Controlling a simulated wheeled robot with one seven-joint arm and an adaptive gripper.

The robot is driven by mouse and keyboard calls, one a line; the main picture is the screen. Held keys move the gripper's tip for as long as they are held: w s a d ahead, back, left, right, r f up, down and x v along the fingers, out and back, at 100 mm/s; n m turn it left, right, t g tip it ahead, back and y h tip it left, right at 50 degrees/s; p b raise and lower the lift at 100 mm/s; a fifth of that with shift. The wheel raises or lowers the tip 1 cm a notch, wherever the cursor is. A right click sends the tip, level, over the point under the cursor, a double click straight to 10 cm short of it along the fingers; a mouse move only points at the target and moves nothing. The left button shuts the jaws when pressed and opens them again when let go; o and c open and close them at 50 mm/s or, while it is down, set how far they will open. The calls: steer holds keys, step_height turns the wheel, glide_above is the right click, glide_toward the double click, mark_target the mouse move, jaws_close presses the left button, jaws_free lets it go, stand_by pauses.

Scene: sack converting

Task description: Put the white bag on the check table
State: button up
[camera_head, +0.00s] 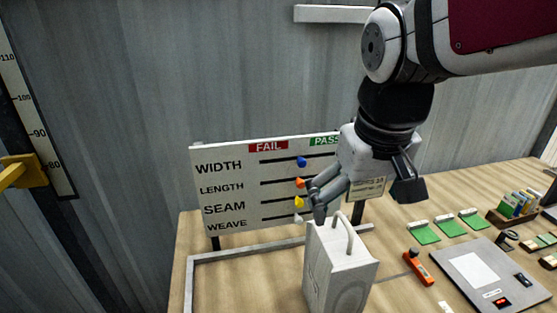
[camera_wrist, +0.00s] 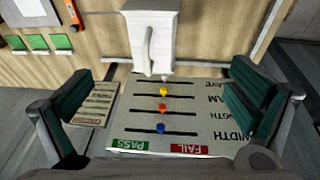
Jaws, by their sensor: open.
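The white bag (camera_head: 340,272) stands upright on the wooden table (camera_head: 505,180), in front of the check board, with a looped handle on top. It also shows at the top middle of the wrist view (camera_wrist: 153,58). My gripper (camera_head: 366,196) is open, its fingers spread above and behind the bag, near the board. In the wrist view my gripper (camera_wrist: 167,98) has dark green pads wide apart, with nothing held between them. The bag lies beyond the fingertips there. I cannot tell whether this table is the check table.
The board (camera_head: 225,195) has FAIL and PASS columns and coloured sliders. A grey frame (camera_head: 240,252) lies on the table around the bag. To the right are green pads (camera_head: 450,228), an orange tool (camera_head: 418,267) and a grey plate (camera_head: 460,265). A yellow bracket (camera_head: 18,172) juts in at left.

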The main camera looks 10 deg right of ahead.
steer(key=s+a+t+y, duration=0.1)
steer(key=s+t, duration=0.1)
steer(key=s, duration=0.4)
steer(key=shift+a+r+t, duration=0.3)
steer(key=shift+r, duration=0.15)
